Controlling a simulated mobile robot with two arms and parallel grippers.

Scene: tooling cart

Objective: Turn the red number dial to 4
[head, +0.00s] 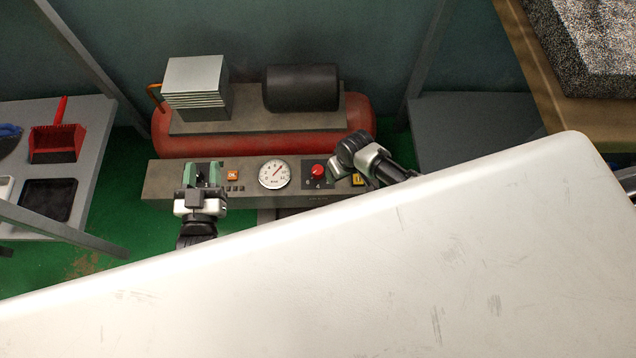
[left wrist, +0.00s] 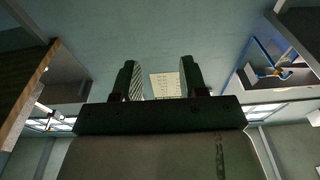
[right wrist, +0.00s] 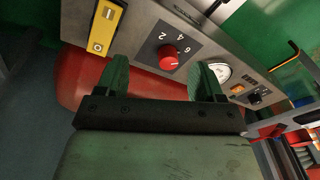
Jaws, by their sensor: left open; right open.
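The red number dial (head: 318,171) is a round knob on the front of the grey control panel (head: 150,185). In the right wrist view the dial (right wrist: 168,58) shows with the digits 2, 4 and 6 beside it; I cannot tell which number it points to. My right gripper (right wrist: 162,72) is open, and the dial appears between its fingers; the view does not settle how far off it is. In the head view the right gripper is partly hidden behind its own wrist. My left gripper (head: 202,172) is open and empty at the panel's left part.
A round white gauge (head: 274,174) and an orange switch (head: 232,175) sit left of the dial. A yellow switch plate (right wrist: 104,27) is on its other side. A red tank (head: 360,120) with a black cylinder (head: 301,88) stands behind. A large white surface hides the foreground.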

